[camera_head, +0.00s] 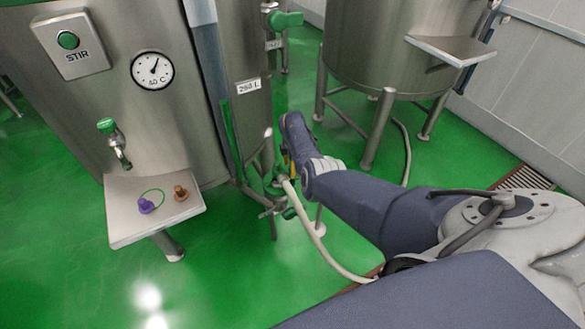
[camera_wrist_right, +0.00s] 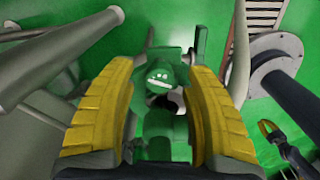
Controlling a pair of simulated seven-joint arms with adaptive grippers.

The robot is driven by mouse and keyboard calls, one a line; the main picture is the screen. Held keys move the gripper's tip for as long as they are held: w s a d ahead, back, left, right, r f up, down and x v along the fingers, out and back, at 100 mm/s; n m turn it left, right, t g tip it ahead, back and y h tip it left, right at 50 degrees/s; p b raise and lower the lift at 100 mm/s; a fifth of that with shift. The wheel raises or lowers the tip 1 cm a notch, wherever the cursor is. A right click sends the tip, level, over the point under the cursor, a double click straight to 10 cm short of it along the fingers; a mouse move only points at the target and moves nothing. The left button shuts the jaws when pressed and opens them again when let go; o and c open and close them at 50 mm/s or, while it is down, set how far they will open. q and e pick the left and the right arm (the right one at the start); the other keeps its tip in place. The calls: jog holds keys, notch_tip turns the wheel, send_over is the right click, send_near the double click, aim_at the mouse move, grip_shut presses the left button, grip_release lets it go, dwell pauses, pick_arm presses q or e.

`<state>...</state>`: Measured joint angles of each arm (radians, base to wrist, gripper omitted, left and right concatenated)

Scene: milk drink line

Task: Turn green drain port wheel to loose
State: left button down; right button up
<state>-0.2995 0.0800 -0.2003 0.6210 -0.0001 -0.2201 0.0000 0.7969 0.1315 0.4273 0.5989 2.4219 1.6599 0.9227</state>
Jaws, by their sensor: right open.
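The green drain port valve (camera_head: 272,182) sits low at the tank's right side, partly hidden by my right arm. In the right wrist view its green body (camera_wrist_right: 160,75) stands between the two yellow fingers of my right gripper (camera_wrist_right: 165,105). The fingers are open, one on each side of the green part. I cannot tell whether they touch it. In the head view my right gripper (camera_head: 286,166) is mostly hidden behind its own wrist. A small dark part with a yellow end at the wrist view's lower right may be my left gripper (camera_wrist_right: 268,128); its state is unclear.
A pale hose (camera_head: 322,250) runs from the drain port across the green floor. A steel shelf (camera_head: 125,232) holds a purple and a brown stopper. A second tank (camera_head: 385,50) on legs stands behind. Steel pipes (camera_wrist_right: 60,55) pass close by in the wrist view.

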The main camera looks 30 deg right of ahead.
jog(key=shift+f, duration=0.1)
dwell(0.3)
grip_shut()
